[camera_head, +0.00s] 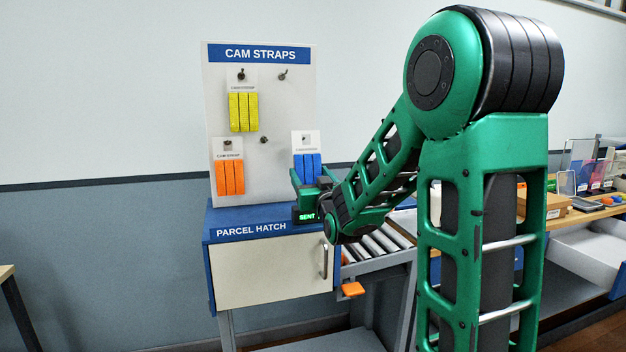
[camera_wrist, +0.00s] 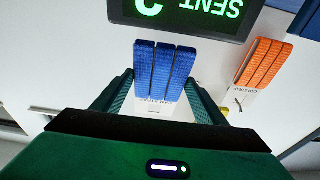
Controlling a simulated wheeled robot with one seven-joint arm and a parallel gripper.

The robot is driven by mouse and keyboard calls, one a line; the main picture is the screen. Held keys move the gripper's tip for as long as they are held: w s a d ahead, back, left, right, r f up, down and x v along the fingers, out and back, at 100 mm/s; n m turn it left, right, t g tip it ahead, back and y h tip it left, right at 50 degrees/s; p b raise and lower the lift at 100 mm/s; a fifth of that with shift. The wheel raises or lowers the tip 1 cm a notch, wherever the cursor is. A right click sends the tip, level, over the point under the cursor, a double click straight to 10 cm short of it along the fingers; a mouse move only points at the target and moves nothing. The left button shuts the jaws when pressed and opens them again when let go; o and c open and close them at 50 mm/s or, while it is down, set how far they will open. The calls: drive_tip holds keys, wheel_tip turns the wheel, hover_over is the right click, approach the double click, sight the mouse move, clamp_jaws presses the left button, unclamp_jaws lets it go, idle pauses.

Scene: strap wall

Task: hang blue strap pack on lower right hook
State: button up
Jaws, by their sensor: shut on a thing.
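The blue strap pack (camera_head: 307,167) has several blue straps under a white card (camera_head: 306,138). It is upright at the lower right of the pegboard (camera_head: 262,110). My gripper (camera_head: 312,178) is shut on it. In the wrist view, the pack (camera_wrist: 164,68) sits between the two fingers (camera_wrist: 160,88). The lower right hook is not clearly visible; the card covers that part of the board. I cannot tell whether a hook passes through the card's hole.
A yellow pack (camera_head: 243,112) hangs upper left and an orange pack (camera_head: 230,177) lower left. Bare hooks show at upper right (camera_head: 283,74) and lower middle (camera_head: 264,140). The parcel hatch (camera_head: 268,268) and its "SENT" display (camera_head: 306,216) are below. A roller conveyor (camera_head: 372,245) is at right.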

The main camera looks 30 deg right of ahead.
drive_tip(key=shift+w+d+f, duration=0.1)
drive_tip(key=shift+w+d, duration=0.2)
drive_tip(key=shift+w, duration=0.55)
drive_tip(key=shift+w+d+f, duration=0.1)
drive_tip(key=shift+w+d, duration=0.15)
drive_tip(key=shift+w, duration=0.55)
drive_tip(key=shift+w+d+f, duration=0.15)
drive_tip(key=shift+w+f, duration=0.25)
drive_tip(key=shift+w, duration=0.25)
drive_tip(key=o, duration=1.2)
drive_tip(key=shift+c, duration=0.2)
drive_tip(key=v, duration=1)
drive_tip(key=shift+s+a+f, duration=0.2)
drive_tip(key=shift+s, duration=0.05)
